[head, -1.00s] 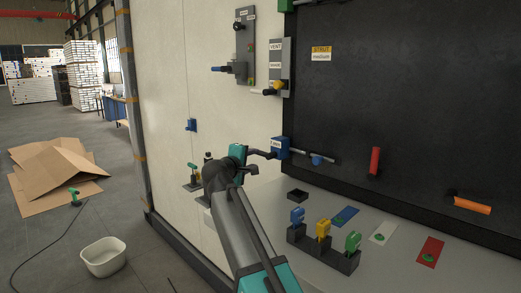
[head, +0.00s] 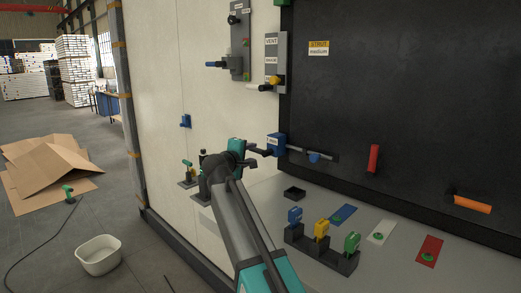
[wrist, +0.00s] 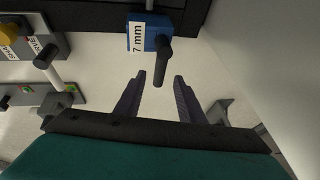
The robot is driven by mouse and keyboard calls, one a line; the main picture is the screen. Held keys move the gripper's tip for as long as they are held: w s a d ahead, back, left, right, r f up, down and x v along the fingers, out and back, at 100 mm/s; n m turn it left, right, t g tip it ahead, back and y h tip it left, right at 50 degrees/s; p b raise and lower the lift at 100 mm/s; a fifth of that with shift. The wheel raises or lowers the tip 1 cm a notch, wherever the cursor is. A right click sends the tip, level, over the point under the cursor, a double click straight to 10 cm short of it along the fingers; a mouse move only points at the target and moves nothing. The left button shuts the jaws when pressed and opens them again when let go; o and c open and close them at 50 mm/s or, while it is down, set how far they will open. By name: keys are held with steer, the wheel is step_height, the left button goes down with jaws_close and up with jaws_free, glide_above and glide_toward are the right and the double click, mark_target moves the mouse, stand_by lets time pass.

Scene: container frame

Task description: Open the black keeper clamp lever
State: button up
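A blue block (head: 275,143) with a thin rod is at the lower left edge of the dark panel. In the wrist view the blue block (wrist: 150,34) carries a "7 mm" label and a black lever (wrist: 163,52), which fits the keeper clamp lever. The lever points toward my gripper. My gripper (wrist: 160,77) is open, with one dark finger on each side of the lever's tip in the picture. I cannot tell whether either finger touches it. In the head view my gripper (head: 250,149) is just left of the block, and the lever is hard to make out there.
A red handle (head: 374,158) is on the dark panel.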

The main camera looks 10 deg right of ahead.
steer(key=p+x, duration=0.3)
steer(key=x, duration=0.8)
steer(key=shift+w+d+f, duration=0.15)
steer(key=shift+w+d, duration=0.05)
steer(key=shift+w, duration=0.05)
jaws_close()
steer(key=shift+d, duration=0.1)
